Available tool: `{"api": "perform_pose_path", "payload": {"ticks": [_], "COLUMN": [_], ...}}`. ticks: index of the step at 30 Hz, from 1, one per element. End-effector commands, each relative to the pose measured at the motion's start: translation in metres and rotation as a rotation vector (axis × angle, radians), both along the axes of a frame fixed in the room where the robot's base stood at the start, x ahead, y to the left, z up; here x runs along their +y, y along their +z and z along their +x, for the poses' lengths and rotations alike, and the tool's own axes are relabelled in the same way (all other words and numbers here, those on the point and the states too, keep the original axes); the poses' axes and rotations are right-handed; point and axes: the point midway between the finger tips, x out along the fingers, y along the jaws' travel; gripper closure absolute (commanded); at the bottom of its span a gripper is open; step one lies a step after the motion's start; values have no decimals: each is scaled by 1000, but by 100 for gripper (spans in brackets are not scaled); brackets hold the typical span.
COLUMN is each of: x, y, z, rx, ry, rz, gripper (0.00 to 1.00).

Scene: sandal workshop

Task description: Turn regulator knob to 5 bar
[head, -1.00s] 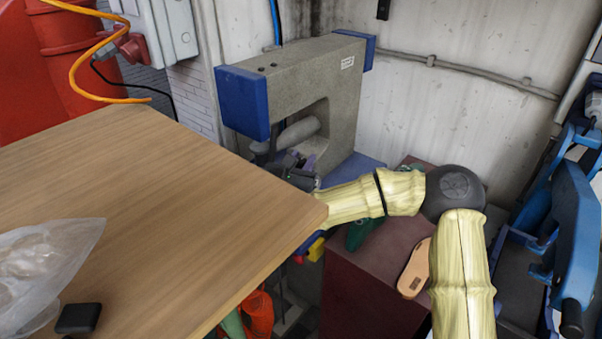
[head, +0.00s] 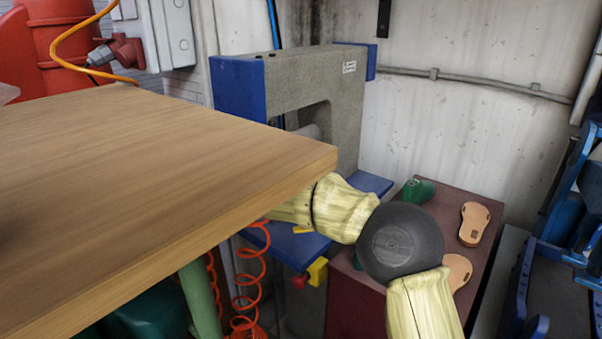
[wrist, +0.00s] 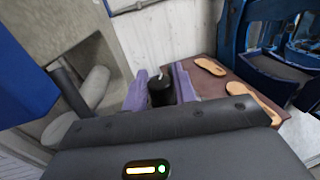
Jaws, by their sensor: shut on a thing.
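In the wrist view, the purple fingers of my gripper (wrist: 161,84) are on either side of a black cylindrical knob (wrist: 160,95), with a small pale piece sticking up from its top. My gripper is shut on this knob, which I take to be the regulator knob. No scale or pressure reading is visible, so its setting cannot be told. In the head view, my gripper and the knob are hidden behind the wooden table; only my pale yellow arm with its dark round joint shows.
A wooden table (head: 150,190) fills the left, its corner close to my arm. A grey and blue press (head: 320,85) stands behind. Sandal soles (head: 473,224) lie on a dark red box (head: 425,210). A blue machine (head: 578,225) stands at right. Orange coiled hose (head: 250,285) hangs below the table.

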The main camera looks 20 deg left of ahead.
Motion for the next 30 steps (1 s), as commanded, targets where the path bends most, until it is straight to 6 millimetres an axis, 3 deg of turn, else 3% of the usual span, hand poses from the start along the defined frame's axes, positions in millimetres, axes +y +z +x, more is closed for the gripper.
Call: {"api": "perform_pose_path", "payload": {"ticks": [15, 30], "x": [0, 0], "y": [-1, 0], "z": [0, 1], "rx": [-5, -1], "ry": [-217, -307], "rz": [3, -1], "gripper": [95, 95]}}
